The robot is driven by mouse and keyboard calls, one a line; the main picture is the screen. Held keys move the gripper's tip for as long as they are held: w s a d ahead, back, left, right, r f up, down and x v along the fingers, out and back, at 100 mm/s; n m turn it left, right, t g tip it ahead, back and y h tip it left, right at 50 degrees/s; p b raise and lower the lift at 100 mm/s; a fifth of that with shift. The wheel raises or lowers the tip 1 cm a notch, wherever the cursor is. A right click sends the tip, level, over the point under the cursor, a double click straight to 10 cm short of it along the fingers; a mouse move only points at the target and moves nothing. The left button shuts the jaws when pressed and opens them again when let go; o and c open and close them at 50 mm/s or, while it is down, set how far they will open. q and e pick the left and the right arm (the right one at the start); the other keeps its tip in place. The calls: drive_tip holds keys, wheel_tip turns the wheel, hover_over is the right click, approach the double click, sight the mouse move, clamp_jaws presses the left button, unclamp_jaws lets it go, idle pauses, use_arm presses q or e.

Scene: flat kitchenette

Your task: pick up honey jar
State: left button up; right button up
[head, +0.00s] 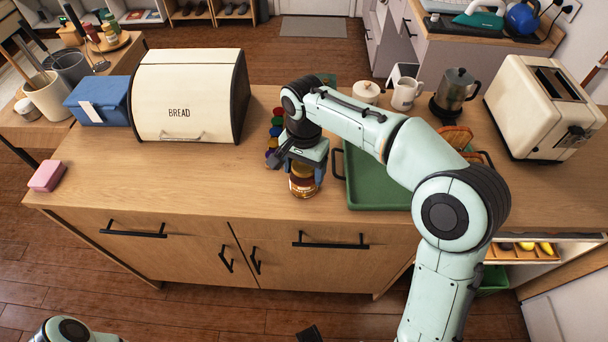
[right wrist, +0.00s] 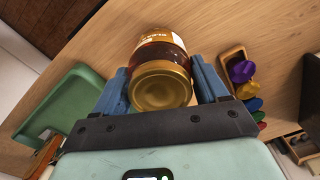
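The honey jar (head: 303,187), with amber contents and a gold lid, is near the front edge of the wooden counter, below my right gripper (head: 303,166). In the right wrist view the jar (right wrist: 160,85) lies between the two blue fingers of the right gripper (right wrist: 160,72), its lid toward the camera. The fingers are close along both sides of the jar; I cannot tell whether they press on it. The jar seems to be on the counter, its upper part hidden by the gripper in the head view. A dark piece at the bottom edge may be my left gripper (head: 310,334).
A green tray (head: 378,194) is right of the jar, partly behind my right arm. A holder with several coloured pods (right wrist: 243,85) is close by. The bread box (head: 185,100) is to the left, the pink sponge (head: 47,176) farther left.

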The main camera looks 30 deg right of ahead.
drive_tip(key=shift+c, duration=0.6)
drive_tip(key=shift+r, duration=0.1)
drive_tip(key=shift+r, duration=0.1)
